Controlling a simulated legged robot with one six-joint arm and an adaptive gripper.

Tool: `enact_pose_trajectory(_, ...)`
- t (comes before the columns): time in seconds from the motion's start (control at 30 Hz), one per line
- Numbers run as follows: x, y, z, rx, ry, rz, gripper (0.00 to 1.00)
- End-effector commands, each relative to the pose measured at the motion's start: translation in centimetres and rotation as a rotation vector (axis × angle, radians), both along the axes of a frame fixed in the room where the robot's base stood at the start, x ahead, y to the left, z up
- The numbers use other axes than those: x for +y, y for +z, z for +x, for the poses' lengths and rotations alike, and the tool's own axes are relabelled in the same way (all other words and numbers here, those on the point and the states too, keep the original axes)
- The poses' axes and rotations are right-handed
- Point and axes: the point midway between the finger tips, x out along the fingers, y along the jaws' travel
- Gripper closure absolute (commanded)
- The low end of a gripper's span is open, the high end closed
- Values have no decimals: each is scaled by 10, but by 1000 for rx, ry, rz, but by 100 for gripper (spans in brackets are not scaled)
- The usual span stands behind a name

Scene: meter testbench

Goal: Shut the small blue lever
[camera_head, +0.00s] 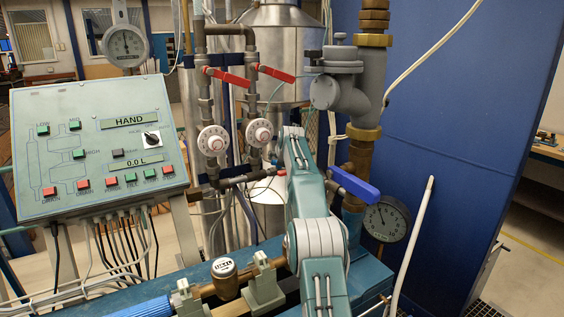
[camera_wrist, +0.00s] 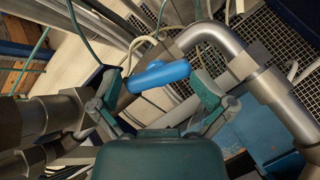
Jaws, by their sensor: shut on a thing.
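The small blue lever (camera_wrist: 160,75) shows in the wrist view, between the two fingers of my gripper (camera_wrist: 158,88). It is a short, rounded blue handle, lying slightly tilted across the gap. Its left end meets the left finger; how the right finger bears on it is unclear. My gripper is shut on it. In the head view my teal arm reaches toward the pipework, and the gripper and small lever are hidden there.
A larger blue lever (camera_head: 354,185) sits right of my arm, above a pressure gauge (camera_head: 385,219). Red levers (camera_head: 228,77) and white dials (camera_head: 213,141) are on the pipes to the left. A control panel (camera_head: 75,110) stands further left. Grey pipes (camera_wrist: 215,38) closely surround my gripper.

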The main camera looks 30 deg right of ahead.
Motion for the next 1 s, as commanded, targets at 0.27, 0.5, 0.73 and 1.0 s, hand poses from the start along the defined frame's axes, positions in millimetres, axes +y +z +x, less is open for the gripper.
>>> enact_pose_trajectory(0.27, 8, -16, 6, 14, 10, 17, 51)
enact_pose_trajectory(0.5, 8, -16, 6, 14, 10, 17, 51)
enact_pose_trajectory(0.73, 8, -16, 6, 14, 10, 17, 0)
enact_pose_trajectory(1.0, 5, -4, 0, 6, 4, 9, 0)
